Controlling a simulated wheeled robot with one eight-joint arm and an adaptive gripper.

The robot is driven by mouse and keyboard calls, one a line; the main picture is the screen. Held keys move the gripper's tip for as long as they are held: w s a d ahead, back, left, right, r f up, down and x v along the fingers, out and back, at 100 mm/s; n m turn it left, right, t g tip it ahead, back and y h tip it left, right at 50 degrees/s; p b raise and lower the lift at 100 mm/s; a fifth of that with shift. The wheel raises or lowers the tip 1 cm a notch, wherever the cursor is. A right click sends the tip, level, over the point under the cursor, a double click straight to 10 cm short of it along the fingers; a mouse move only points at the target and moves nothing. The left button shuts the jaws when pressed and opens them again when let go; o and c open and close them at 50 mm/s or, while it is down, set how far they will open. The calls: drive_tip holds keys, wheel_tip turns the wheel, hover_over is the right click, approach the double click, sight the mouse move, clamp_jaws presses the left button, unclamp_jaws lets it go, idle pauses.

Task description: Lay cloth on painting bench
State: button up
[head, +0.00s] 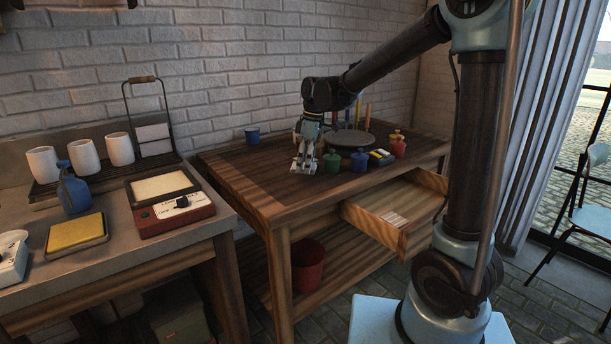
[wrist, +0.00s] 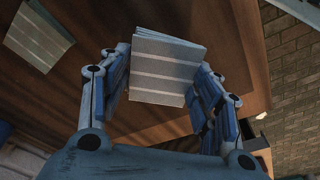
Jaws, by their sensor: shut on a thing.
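My gripper (head: 304,160) is low over the left part of the wooden painting bench (head: 240,175) in the head view. In the wrist view my gripper (wrist: 160,64) has its fingers on both sides of a folded grey cloth (wrist: 165,80) with pale stripes and is shut on it. The head view is too small to tell whether the cloth touches the bench top. Another folded striped cloth (wrist: 38,36) lies on wood at the upper left of the wrist view. A pale striped cloth (head: 396,218) lies in the open drawer (head: 368,228) in the head view.
A dark round wheel (head: 350,138), a green jar (head: 333,161), a blue jar (head: 360,160), a red jar (head: 398,148) and a paint box (head: 381,157) stand right of my gripper. A blue cup (head: 252,135) stands at the back. The bench's front left is clear.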

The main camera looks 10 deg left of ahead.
sight(305, 182)
drive_tip(key=shift+s+a+f, duration=0.1)
drive_tip(key=shift+f, duration=2.15)
drive_tip(key=o, duration=1)
drive_tip(key=shift+c, duration=0.2)
